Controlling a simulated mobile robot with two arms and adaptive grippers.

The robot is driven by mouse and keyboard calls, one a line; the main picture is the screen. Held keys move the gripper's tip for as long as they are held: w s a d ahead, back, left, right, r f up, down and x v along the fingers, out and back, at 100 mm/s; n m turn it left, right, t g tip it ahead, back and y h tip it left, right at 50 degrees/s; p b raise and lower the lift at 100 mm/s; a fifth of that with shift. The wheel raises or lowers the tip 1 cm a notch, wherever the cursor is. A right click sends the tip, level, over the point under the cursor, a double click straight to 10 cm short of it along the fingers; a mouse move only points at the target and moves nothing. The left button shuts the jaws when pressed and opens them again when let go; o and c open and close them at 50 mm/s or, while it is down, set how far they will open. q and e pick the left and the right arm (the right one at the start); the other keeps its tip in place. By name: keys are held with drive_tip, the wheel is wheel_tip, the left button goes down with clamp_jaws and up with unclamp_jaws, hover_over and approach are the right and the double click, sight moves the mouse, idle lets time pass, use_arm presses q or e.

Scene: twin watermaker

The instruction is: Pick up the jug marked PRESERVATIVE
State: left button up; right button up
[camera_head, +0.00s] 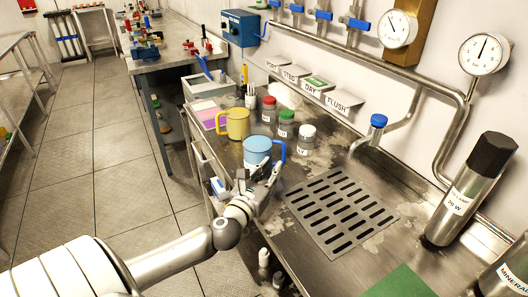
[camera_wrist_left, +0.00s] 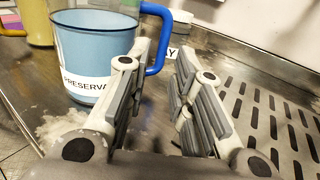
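The light blue jug (camera_head: 257,148) stands upright on the metal counter, with a blue handle on its right side. In the left wrist view the jug (camera_wrist_left: 92,48) shows a white label partly reading "PRESERVA", the rest hidden behind a finger. My left gripper (camera_head: 262,178) is just in front of the jug, on its handle side. In the wrist view the two fingers of this gripper (camera_wrist_left: 163,58) are apart with nothing between them. The handle (camera_wrist_left: 158,30) is beyond the fingertips, its lower part partly behind the left finger. My right gripper is not in view.
A yellow jug (camera_head: 236,124) stands behind and left of the blue jug. Jars with red, green (camera_head: 286,123) and white lids stand behind it. A slotted drain plate (camera_head: 340,210) lies to the right, and a dark-capped cylinder (camera_head: 465,195) stands farther right.

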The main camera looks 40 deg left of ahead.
sight(283, 154)
use_arm(q)
drive_tip(key=w, duration=0.2)
drive_tip(key=shift+w+a+r, duration=0.1)
drive_tip(key=shift+w+a, duration=0.15)
drive_tip(key=shift+w, duration=0.5)
drive_tip(key=w, duration=0.2)
drive_tip(key=w+p, duration=0.1)
drive_tip(key=shift+w+a+r, duration=0.2)
drive_tip(key=shift+w+a, duration=0.1)
drive_tip(key=shift+w, duration=0.1)
drive_tip(key=shift+w+a, duration=0.1)
drive_tip(key=shift+w, duration=0.4)
clamp_jaws()
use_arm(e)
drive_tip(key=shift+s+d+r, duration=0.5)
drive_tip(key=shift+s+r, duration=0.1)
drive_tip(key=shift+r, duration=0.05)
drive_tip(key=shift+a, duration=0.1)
